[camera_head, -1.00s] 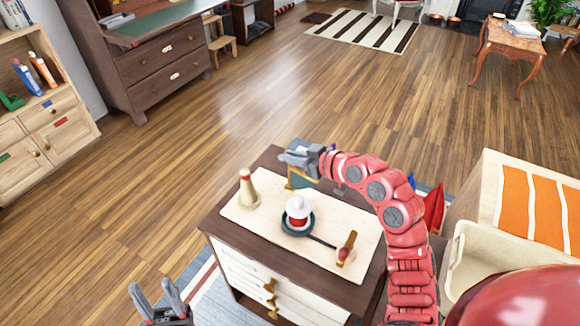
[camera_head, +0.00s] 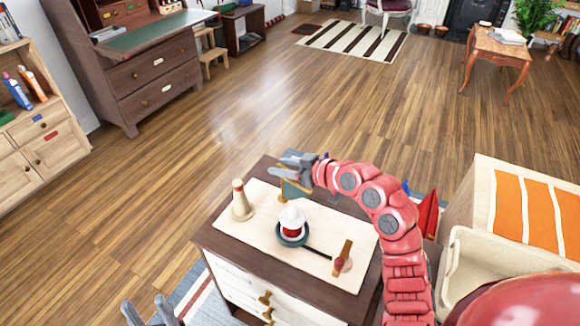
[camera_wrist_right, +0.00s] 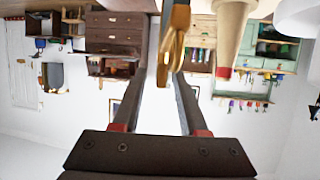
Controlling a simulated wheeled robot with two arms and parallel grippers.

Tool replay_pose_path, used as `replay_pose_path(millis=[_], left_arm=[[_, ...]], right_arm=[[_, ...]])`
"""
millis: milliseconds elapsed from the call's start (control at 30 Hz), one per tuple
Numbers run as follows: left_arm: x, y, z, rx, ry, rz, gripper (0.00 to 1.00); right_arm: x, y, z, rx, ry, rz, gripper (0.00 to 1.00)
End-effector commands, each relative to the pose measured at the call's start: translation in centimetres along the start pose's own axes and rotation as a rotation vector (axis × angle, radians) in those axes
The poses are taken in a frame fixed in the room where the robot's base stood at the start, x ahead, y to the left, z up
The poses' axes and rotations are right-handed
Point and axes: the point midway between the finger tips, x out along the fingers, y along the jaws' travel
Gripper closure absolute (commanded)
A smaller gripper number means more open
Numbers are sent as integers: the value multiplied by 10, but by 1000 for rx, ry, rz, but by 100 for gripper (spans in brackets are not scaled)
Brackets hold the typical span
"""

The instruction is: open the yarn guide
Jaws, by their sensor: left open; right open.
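A brass-coloured piece, which looks like the yarn guide (camera_head: 284,188), stands at the back edge of the pale board (camera_head: 335,209) on the small cabinet. My right gripper (camera_head: 284,164) is open just above and behind it, partly hiding it. In the right wrist view the brass piece (camera_wrist_right: 173,50) is at the top centre, in front of the open fingertips (camera_wrist_right: 164,76). I cannot tell whether it lies between them. My left gripper (camera_head: 148,312) is open and empty at the bottom left edge, partly cut off.
On the board stand a tan cone (camera_head: 242,207), a white-topped red spool (camera_head: 292,220) in a dark dish with a rod, and a wooden lever (camera_head: 343,257). The cabinet has brass-handled drawers (camera_head: 235,286). The floor behind is clear.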

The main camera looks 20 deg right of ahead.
Motion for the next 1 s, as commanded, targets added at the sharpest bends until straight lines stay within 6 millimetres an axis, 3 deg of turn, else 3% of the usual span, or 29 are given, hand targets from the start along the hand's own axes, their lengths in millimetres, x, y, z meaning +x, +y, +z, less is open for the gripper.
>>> replay_pose_path(millis=[167, 700, 1000], left_arm=[[0, 0, 0, 0, 0, 0, 50], [-1, 0, 0, 0, 0, 0, 50], [-1, 0, 0, 0, 0, 0, 50]], right_arm=[[-17, 2, 0, 2, 2, 4, 57], [-139, 2, 0, 2, 3, 6, 57], [-172, 0, 0, 0, 2, 2, 57]])
